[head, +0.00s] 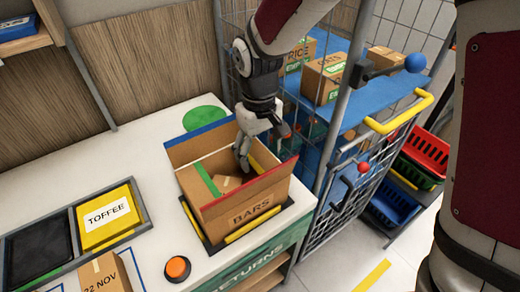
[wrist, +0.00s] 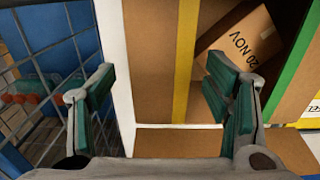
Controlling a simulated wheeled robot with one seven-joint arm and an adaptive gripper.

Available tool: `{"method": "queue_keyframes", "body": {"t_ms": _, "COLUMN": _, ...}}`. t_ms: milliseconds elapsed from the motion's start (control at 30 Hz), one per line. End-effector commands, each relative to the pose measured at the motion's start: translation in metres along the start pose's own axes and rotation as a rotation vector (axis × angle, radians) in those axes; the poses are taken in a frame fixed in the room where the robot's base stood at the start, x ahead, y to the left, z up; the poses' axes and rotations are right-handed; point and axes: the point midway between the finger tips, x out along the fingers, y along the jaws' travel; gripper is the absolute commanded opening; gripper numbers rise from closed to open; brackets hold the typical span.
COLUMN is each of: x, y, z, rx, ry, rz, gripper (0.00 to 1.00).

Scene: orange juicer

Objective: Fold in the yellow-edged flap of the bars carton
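The bars carton (head: 243,212) stands open on the white counter. Its yellow-edged flap (wrist: 150,60) tilts or lies inward along the carton's right side; its exact angle is unclear. Its yellow edge (wrist: 184,70) faces the opening and is partly hidden behind my gripper in the head view. The green-edged flap (head: 207,180) lies inward on the left. The blue-edged flap (head: 200,138) and red-edged flap (head: 250,187) stand up. My gripper (head: 264,150) is open above the yellow-edged flap, one finger over the opening, the other toward the cage. Between the fingers (wrist: 158,95) nothing is held.
A small box marked 20 NOV (wrist: 240,42) lies inside the carton. A wire cage trolley (head: 345,190) with boxes stands close on the right. An orange button (head: 177,268), a yellow TOFFEE bin (head: 108,217) and a 22 NOV box (head: 104,275) are at the left.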

Motion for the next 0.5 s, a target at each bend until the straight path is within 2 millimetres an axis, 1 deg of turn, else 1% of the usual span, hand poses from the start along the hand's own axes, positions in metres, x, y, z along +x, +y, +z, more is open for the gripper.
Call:
{"method": "queue_keyframes", "body": {"t_ms": 167, "x": -0.001, "y": 0.000, "z": 0.000, "rx": 0.000, "ry": 0.001, "rz": 0.000, "gripper": 0.71}}
{"method": "queue_keyframes", "body": {"t_ms": 267, "x": -0.008, "y": 0.000, "z": -0.001, "rx": 0.000, "ry": 0.004, "rz": 0.000, "gripper": 0.71}}
{"method": "queue_keyframes", "body": {"t_ms": 367, "x": -0.021, "y": 0.000, "z": -0.002, "rx": 0.001, "ry": 0.006, "rz": 0.001, "gripper": 0.71}}
{"method": "queue_keyframes", "body": {"t_ms": 500, "x": -0.050, "y": 0.001, "z": -0.002, "rx": 0.001, "ry": 0.007, "rz": 0.001, "gripper": 0.71}}
